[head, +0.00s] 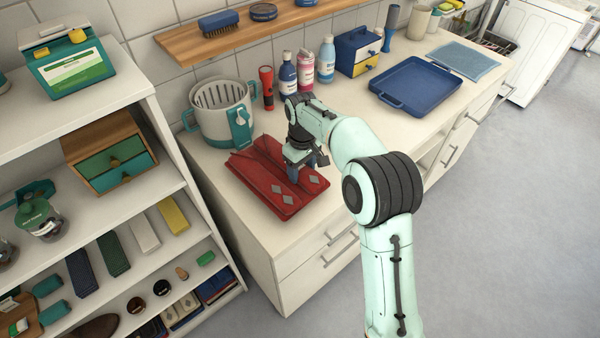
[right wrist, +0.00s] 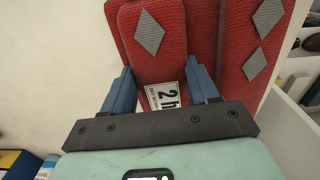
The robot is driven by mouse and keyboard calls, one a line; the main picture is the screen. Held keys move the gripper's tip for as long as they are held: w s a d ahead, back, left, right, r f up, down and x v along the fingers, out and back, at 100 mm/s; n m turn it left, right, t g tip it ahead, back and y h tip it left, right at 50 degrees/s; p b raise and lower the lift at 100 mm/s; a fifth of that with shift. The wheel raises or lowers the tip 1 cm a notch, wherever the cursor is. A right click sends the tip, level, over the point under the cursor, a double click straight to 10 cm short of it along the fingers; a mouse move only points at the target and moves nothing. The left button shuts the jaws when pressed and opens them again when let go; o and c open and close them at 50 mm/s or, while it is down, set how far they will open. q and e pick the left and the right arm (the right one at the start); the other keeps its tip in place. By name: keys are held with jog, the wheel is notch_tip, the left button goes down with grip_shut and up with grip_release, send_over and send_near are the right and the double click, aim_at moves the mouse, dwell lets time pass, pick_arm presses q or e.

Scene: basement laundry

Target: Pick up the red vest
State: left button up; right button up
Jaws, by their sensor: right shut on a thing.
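The red vest (head: 270,182) lies folded on the white counter, with grey diamond patches on it. In the right wrist view the vest (right wrist: 200,42) fills the upper part, and a white label with black print (right wrist: 162,95) shows between the fingers. My right gripper (head: 308,160) is over the vest's right part. In the right wrist view its blue fingers (right wrist: 163,90) stand either side of a narrow red section of the vest and are shut on it. The vest appears to rest on the counter still. My left gripper is not in view.
A white and teal pot (head: 222,118) stands behind the vest, with a red flashlight (head: 267,88) and several bottles (head: 306,72) to its right. A blue tray (head: 415,86) lies further right. A loaded white shelf unit (head: 150,190) stands at left.

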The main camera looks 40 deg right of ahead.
aim_at(319, 186)
notch_tip(319, 186, up, 4)
jog(key=shift+w+f, duration=0.15)
jog(key=shift+f, duration=0.05)
jog(key=s, duration=0.2)
jog(key=s+b, duration=0.1)
jog(key=s, duration=0.2)
jog(key=s+b, duration=0.1)
jog(key=s, duration=0.1)
jog(key=shift+s+d, duration=0.15)
jog(key=shift+d, duration=0.15)
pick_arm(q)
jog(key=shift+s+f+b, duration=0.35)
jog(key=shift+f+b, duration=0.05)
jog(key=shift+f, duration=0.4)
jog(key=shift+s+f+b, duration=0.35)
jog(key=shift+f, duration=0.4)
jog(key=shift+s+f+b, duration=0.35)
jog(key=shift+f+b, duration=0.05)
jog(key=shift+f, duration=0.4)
pick_arm(e)
jog(key=s+d, duration=0.1)
jog(key=s, duration=1.1)
jog(key=shift+s, duration=0.25)
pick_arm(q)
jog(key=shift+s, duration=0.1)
pick_arm(e)
jog(key=shift+r, duration=0.1)
